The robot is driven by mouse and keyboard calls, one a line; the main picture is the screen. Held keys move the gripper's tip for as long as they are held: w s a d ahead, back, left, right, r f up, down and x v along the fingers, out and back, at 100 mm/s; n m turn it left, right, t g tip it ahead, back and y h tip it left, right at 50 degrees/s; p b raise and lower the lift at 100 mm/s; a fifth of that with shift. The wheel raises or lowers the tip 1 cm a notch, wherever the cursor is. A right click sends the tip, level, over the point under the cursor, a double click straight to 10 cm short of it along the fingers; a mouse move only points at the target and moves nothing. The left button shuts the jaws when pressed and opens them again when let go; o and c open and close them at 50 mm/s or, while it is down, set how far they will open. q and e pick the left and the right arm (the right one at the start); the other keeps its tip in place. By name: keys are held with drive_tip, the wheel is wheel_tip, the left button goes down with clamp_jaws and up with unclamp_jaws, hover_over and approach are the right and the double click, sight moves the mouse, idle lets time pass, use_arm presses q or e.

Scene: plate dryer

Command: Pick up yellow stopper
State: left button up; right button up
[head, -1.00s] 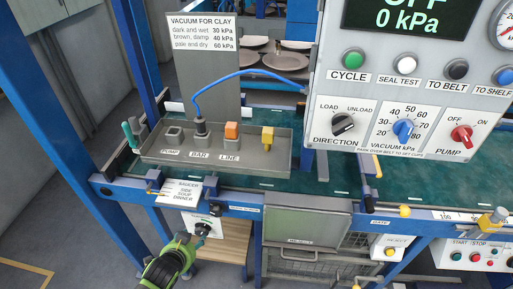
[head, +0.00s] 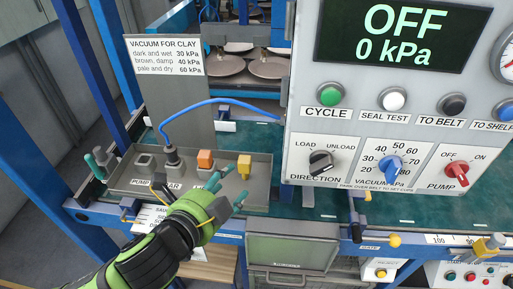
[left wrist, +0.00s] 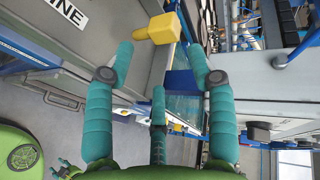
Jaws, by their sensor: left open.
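The yellow stopper (head: 244,166) stands upright at the right end of the grey tray (head: 258,202). It also shows in the left wrist view (left wrist: 158,28), near the top, beyond my fingertips. My left gripper (head: 228,187) is open and empty, with teal fingers spread just in front of and slightly left of the stopper, apart from it. In the left wrist view my left gripper (left wrist: 158,70) has its fingers on either side of the view below the stopper.
An orange block (head: 205,158) and a plug with a blue hose (head: 172,155) stand in the tray left of the stopper. The control panel (head: 300,165) rises close on the right. A sign plate (head: 165,55) stands behind the tray.

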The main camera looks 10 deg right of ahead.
sight(243, 168)
use_arm(q)
drive_tip(key=shift+w+d+r, duration=0.2)
drive_tip(key=shift+w+d, duration=0.1)
drive_tip(key=shift+d, duration=0.2)
drive_tip(key=shift+w+d+f+p, duration=0.1)
drive_tip(key=shift+w+d+p, duration=0.05)
drive_tip(key=shift+w+p, duration=0.15)
drive_tip(key=shift+w+d+f+p, duration=0.15)
drive_tip(key=shift+w+p, duration=0.25)
drive_tip(key=shift+w, duration=0.05)
drive_tip(key=p+x, duration=0.1)
drive_tip(key=x, duration=0.2)
drive_tip(key=shift+w+f, duration=0.15)
drive_tip(key=shift+w, duration=0.1)
drive_tip(key=shift+w+d+f, duration=0.15)
drive_tip(key=shift+w+d, duration=0.05)
drive_tip(key=c, duration=0.9)
use_arm(e)
wheel_tip(243, 168, up, 2)
drive_tip(key=shift+r, duration=0.2)
